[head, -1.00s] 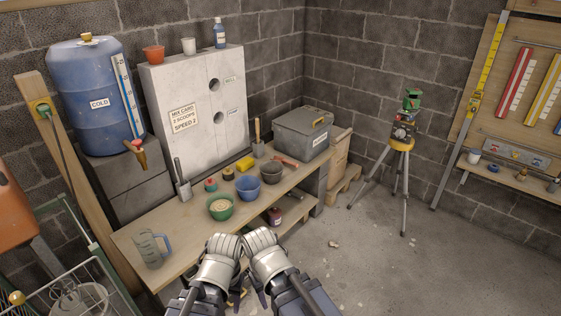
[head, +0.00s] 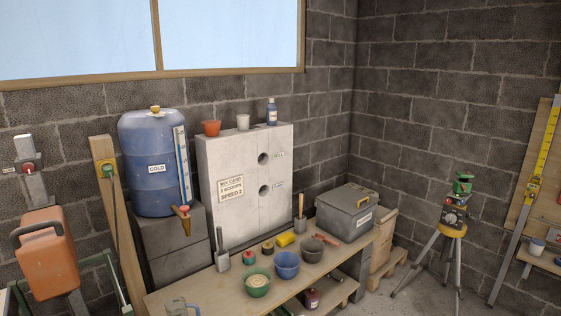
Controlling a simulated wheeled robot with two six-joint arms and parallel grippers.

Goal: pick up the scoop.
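I cannot make out a scoop for certain. A small red long-handled tool (head: 326,239) lies on the workbench (head: 200,286) in front of the grey box; its shape is too small to tell. A grey-handled tool (head: 222,252) stands upright at the back of the bench, and a wooden-handled tool (head: 300,216) stands upright farther right. A green bowl (head: 257,284) holds pale material. A blue bowl (head: 287,266) and a dark grey bowl (head: 312,250) stand beside it. Neither of my grippers is in view.
A grey lidded box (head: 346,212) stands at the bench's right end. A yellow block (head: 285,240) and small round pots (head: 249,260) sit behind the bowls. A clear jug (head: 178,307) is at the front left. A tripod (head: 447,245) stands on the floor at right.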

